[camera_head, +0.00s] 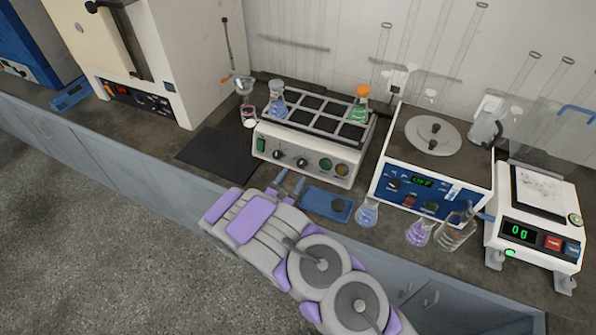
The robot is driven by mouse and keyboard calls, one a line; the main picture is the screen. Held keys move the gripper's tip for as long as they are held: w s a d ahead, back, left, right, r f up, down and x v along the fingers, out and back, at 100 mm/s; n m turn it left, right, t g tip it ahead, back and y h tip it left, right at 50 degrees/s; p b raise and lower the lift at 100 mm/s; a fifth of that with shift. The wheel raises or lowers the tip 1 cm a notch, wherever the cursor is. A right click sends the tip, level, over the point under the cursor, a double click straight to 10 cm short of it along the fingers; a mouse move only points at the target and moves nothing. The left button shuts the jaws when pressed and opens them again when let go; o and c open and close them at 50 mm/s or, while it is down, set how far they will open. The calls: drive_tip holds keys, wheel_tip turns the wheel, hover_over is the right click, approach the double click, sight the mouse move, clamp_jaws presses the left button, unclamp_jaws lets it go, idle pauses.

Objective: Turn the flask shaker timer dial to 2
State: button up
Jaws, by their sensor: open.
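The flask shaker (270,146) is a white box on the bench with a grey metal rack (310,116) on top that holds flasks. Its front panel has a green switch (261,145) at the left, two dark dials (278,155) (302,162) in the middle, and two round coloured parts (326,164) at the right. The dial marks and pointers are too small to read. I cannot tell which dial is the timer.
A blue tray (316,203) lies in front of the shaker, with a blue flask (367,212) at its right. A centrifuge-like machine (388,166) and a balance reading 0 g (506,215) stand further right. A dark mat (212,150) lies left of the shaker.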

sight(300, 165)
drive_tip(key=x, duration=0.4)
drive_tip(key=shift+a+b, duration=0.15)
drive_tip(key=shift+b, duration=0.15)
drive_tip(key=shift+w+d, duration=0.35)
drive_tip(key=shift+w, duration=0.25)
drive_tip(key=shift+c, duration=0.3)
drive_tip(key=shift+a+r, duration=0.1)
drive_tip(key=c, duration=1)
